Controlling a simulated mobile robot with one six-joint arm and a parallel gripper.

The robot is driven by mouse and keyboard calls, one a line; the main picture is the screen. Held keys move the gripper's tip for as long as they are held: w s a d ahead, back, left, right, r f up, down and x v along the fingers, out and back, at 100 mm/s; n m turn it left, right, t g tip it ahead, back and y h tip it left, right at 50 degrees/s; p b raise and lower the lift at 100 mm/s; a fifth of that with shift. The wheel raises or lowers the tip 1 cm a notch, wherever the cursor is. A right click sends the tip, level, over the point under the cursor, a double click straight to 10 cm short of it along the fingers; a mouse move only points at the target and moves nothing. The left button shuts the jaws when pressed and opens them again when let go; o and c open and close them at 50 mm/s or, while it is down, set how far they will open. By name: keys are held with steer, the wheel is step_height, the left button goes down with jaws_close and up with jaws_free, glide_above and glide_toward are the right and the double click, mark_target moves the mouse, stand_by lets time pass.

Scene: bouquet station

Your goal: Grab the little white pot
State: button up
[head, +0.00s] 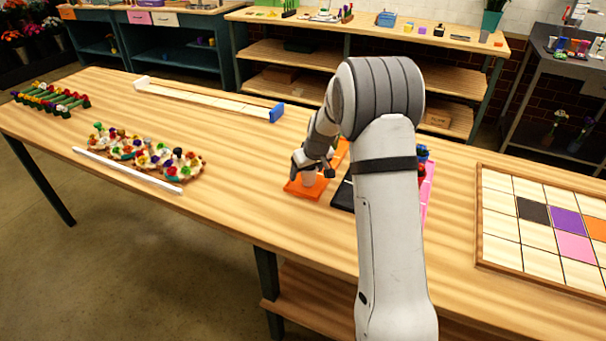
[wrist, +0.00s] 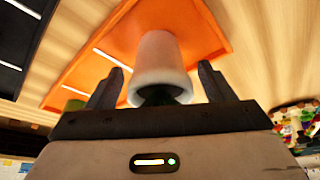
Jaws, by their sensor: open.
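The little white pot (wrist: 158,62) stands on an orange tile (wrist: 205,25) in the wrist view, with something dark green inside its mouth. My gripper (wrist: 157,85) is open, with one dark finger on each side of the pot. A gap shows between each finger and the pot's wall. In the head view, my gripper (head: 312,168) is over the orange tile (head: 308,188), and the pot (head: 309,179) shows only as a small pale patch below the fingers. My arm hides part of the area to the right of it.
A black tile (head: 343,194) and a pink one (head: 427,195) lie partly behind my arm. A framed grid board (head: 520,262) is at the right. A tray of colourful flowers (head: 150,157) and a white bar (head: 125,170) lie to the left. Bare wood lies between tray and orange tile.

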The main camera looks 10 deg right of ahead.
steer(key=shift+c, duration=0.2)
steer(key=c, duration=1.2)
steer(key=shift+c, duration=0.2)
